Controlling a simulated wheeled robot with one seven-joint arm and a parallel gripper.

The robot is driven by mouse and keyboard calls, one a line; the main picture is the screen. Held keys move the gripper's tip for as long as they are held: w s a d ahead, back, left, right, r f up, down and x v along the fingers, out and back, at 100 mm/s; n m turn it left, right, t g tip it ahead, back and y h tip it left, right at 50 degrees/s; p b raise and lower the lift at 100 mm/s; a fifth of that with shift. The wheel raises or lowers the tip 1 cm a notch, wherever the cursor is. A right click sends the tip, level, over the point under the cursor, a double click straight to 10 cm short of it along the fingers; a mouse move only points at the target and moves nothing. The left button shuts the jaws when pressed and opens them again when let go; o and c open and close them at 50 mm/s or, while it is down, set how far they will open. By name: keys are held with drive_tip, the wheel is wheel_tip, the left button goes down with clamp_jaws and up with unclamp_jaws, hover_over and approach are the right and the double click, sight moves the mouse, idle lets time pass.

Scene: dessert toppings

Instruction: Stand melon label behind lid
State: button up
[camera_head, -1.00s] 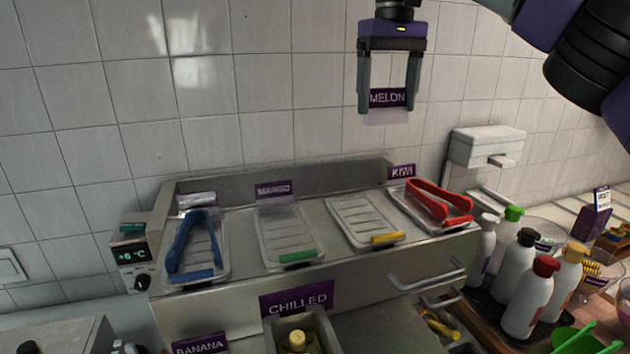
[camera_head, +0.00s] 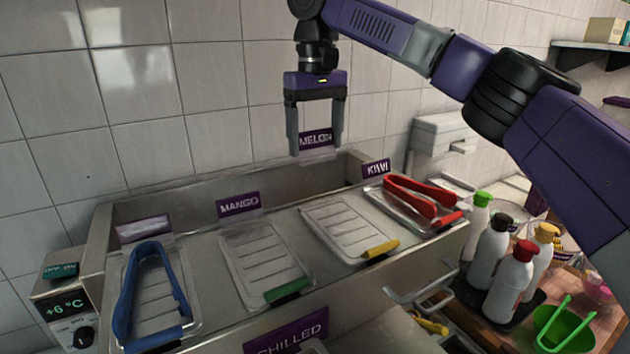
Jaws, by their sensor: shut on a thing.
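My gripper (camera_head: 317,147) is shut on the melon label (camera_head: 316,139), a small purple sign with white letters on a clear stem. It holds the label upright above the rear ledge of the chilled counter. Below it lies a clear lid with a yellow handle (camera_head: 345,231), with no label standing behind it. To the left, the mango label (camera_head: 238,204) stands behind a lid with a green handle (camera_head: 265,265). To the right, the kiwi label (camera_head: 376,168) stands behind a lid bearing red tongs (camera_head: 421,197).
Blue tongs (camera_head: 152,295) lie on the leftmost lid, behind which stands a purple label (camera_head: 144,229) whose text is unreadable. Several bottles (camera_head: 511,281) and a green bowl (camera_head: 564,328) are at right. The tiled wall is close behind the counter.

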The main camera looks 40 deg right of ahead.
sight(316, 141)
drive_tip(key=shift+f+p, duration=0.8)
drive_tip(key=shift+f, duration=3.6)
drive_tip(key=shift+f, duration=0.15)
drive_tip(key=shift+f, duration=0.35)
drive_tip(key=o, duration=1.6)
drive_tip(key=shift+c, duration=0.2)
wheel_tip(316, 141, up, 12)
drive_tip(key=shift+f+b, duration=0.1)
drive_tip(key=shift+b, duration=0.95)
drive_tip(key=shift+r, duration=0.6)
drive_tip(key=shift+s, duration=0.1)
